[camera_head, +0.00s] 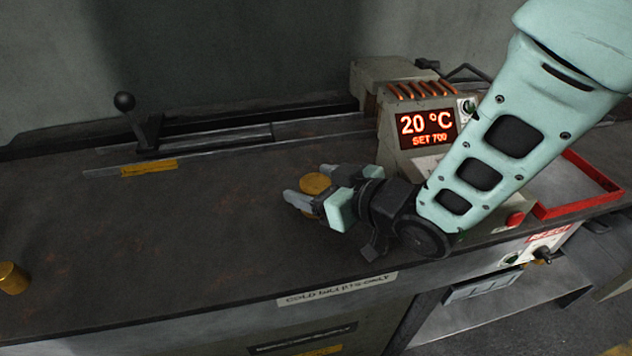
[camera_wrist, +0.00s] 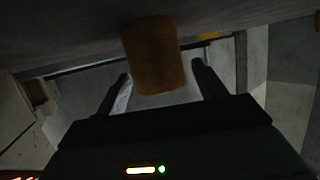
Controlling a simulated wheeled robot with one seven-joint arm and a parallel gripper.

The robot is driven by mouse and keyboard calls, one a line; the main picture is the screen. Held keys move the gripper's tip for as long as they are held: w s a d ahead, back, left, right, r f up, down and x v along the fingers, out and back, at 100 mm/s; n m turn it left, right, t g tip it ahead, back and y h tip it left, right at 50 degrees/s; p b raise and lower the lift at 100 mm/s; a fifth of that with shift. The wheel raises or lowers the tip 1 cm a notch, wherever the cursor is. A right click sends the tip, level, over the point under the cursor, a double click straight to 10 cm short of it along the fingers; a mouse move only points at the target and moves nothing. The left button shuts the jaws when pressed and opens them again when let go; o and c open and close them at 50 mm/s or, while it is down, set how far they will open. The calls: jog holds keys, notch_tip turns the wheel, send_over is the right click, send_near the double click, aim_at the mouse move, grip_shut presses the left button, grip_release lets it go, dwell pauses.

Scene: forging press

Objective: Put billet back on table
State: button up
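A gold-brown cylindrical billet (camera_head: 315,183) is at the right part of the dark table top (camera_head: 200,230). It also shows in the wrist view (camera_wrist: 153,58), where its far end meets the dark table surface and it appears to stand upright. My gripper (camera_head: 307,190) is low over the table with its fingers on either side of the billet. In the wrist view the fingers are apart, with narrow gaps beside the billet, so I see no grip on it. A second gold billet (camera_head: 13,278) stands at the table's left front.
A heater box with a display (camera_head: 427,127) reading 20 °C, SET 700 stands behind my arm. A black-knobbed lever (camera_head: 125,103) is at the back left. A red-edged tray (camera_head: 590,170) is at the right. A label (camera_head: 337,288) marks the front edge. The table's middle is clear.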

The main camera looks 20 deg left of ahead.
jog(key=shift+r, duration=0.1)
jog(key=shift+r, duration=0.15)
jog(key=v, duration=0.8)
jog(key=shift+d+b, duration=0.3)
jog(key=shift+b, duration=0.1)
jog(key=shift+s+d+b, duration=0.2)
jog(key=shift+d+b, duration=0.05)
jog(key=shift+b, duration=0.45)
jog(key=b, duration=0.2)
jog(key=d+b, duration=0.1)
jog(key=b, duration=0.1)
jog(key=shift+s+r+b, duration=0.15)
jog(key=shift+s+b, duration=0.15)
jog(key=shift+b, duration=0.1)
jog(key=shift+b+v, duration=0.8)
jog(key=shift+b, duration=0.45)
jog(key=shift+w+r, duration=0.1)
jog(key=shift+r, duration=0.05)
